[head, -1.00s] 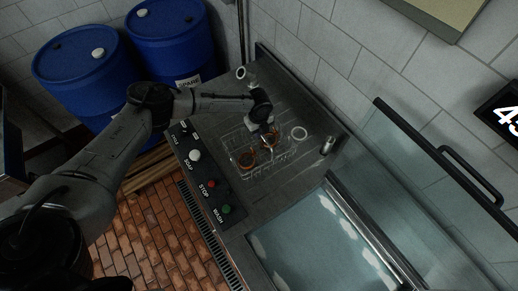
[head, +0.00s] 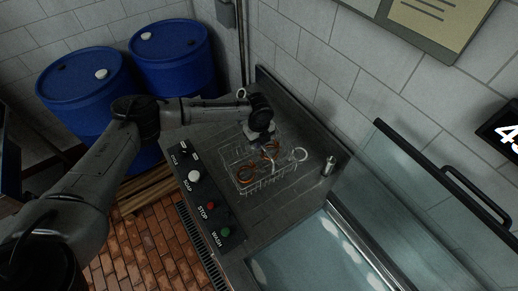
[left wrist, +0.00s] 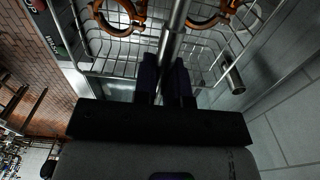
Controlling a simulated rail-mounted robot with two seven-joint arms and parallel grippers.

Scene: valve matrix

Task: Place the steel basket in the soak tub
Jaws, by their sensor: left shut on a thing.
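The steel basket (head: 258,180) is a wire basket holding orange-brown rings. It is over the dark counter, left of the tub in the head view; I cannot clearly tell how far it is off the surface. The soak tub (head: 318,262) is filled with pale liquid at the lower right. My right gripper is not in view.
A control panel (head: 205,200) with buttons runs along the counter's front edge. A glass lid (head: 420,190) stands raised behind the tub. Blue drums (head: 172,62) are at the back left.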

